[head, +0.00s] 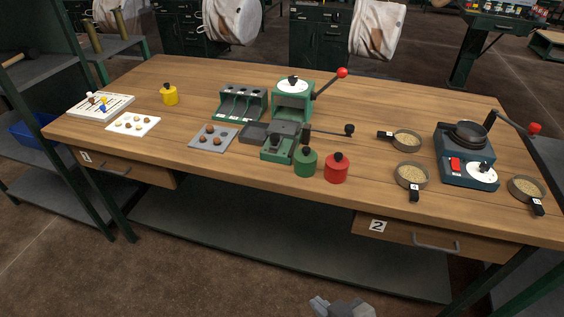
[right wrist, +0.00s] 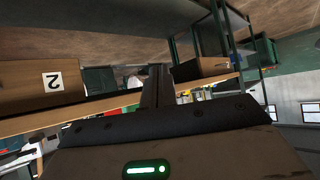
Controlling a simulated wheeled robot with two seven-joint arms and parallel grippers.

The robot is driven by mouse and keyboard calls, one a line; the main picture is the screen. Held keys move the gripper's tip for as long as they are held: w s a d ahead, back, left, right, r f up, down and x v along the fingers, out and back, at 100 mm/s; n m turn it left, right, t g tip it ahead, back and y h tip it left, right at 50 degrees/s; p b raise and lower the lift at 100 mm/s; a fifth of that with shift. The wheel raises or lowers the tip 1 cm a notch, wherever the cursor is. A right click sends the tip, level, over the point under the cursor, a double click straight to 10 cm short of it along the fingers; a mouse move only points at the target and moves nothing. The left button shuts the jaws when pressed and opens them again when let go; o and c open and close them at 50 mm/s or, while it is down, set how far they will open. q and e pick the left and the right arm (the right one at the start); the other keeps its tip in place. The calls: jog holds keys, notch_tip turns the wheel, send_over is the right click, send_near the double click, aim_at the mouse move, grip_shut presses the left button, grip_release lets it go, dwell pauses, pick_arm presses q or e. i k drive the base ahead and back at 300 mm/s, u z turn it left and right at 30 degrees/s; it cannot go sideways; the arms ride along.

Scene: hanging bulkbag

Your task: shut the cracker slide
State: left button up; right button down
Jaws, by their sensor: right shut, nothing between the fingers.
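A low green device (head: 281,145) sits at the middle front of the table in the head view. It has a grey block on top and a rod with a black knob (head: 349,130) reaching right. A dark square tray (head: 255,132) adjoins its left side. I take this for the cracker with its slide, but how far the slide stands open cannot be told. My right gripper (head: 342,307) is at the bottom edge of the head view, low in front of the table and far from the device. Its fingers (right wrist: 160,85) are shut and empty in the right wrist view.
A green press (head: 293,100) with a red-knobbed lever stands behind. Green (head: 306,163) and red (head: 337,169) canisters stand close in front of the device. Grain pans (head: 411,176) and a burner (head: 467,165) are to the right. Drawer 2 (head: 420,242) is under the front edge.

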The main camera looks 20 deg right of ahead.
aim_at(278, 129)
jog(key=u, duration=1.2)
jog(key=i, duration=0.9)
jog(key=z, duration=0.9)
